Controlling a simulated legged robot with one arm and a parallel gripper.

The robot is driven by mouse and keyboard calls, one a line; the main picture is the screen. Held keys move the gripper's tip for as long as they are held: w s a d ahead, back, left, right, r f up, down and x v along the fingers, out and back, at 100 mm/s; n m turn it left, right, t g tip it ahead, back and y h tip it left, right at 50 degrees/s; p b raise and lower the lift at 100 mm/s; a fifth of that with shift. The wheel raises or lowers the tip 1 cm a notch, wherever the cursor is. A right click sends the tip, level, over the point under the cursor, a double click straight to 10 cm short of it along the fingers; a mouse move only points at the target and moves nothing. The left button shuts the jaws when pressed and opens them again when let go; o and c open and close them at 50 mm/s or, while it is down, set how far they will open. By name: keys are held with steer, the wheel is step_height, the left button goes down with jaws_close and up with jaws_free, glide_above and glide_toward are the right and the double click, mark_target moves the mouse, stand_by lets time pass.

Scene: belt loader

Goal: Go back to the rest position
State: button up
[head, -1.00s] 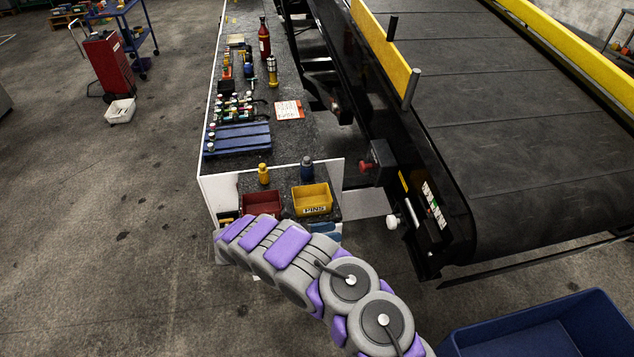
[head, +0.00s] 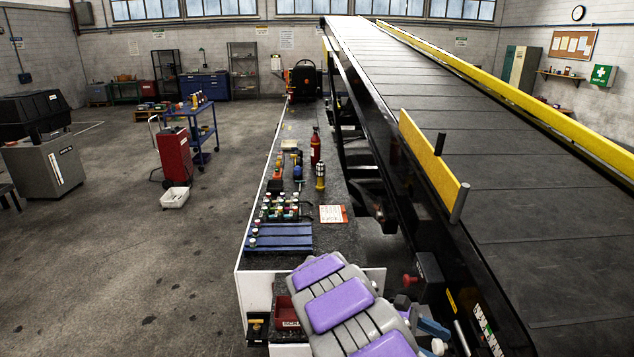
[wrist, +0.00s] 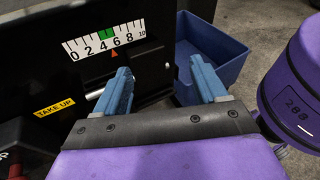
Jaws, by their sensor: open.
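My arm (head: 340,300) is folded low at the front of the head view and covers part of the bench's near end. In the wrist view my gripper (wrist: 160,76) is open. Its two blue fingers stand well apart with nothing between them. The fingers point toward a black panel with a 0 to 10 scale (wrist: 104,46) and a blue bin (wrist: 222,52). I cannot tell how far the fingertips are from the panel.
The belt loader (head: 520,215) with yellow rails runs along the right. A narrow bench (head: 335,235) holds a blue rack (head: 278,238), bottles and small parts. A red bin (head: 287,312) sits at its near end. A red cart (head: 173,150) stands left; the left floor is mostly clear.

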steer(key=s+r+m+y+b, duration=0.1)
steer(key=s+r+m+y, duration=0.2)
steer(key=s, duration=0.4)
steer(key=s+r+m+y+b, duration=0.1)
steer(key=s+m+y, duration=0.25)
steer(key=s, duration=0.45)
steer(key=s+a+f+m+t+y+b, duration=0.2)
steer(key=s+a+m+y, duration=0.5)
steer(key=s+a, duration=0.4)
steer(key=s+f+t, duration=0.1)
steer(key=s+t, duration=0.1)
steer(key=s, duration=0.1)
steer(key=shift+s+f+b, duration=0.15)
steer(key=shift+s+b, duration=0.1)
steer(key=shift+b, duration=0.05)
steer(key=shift+c, duration=0.2)
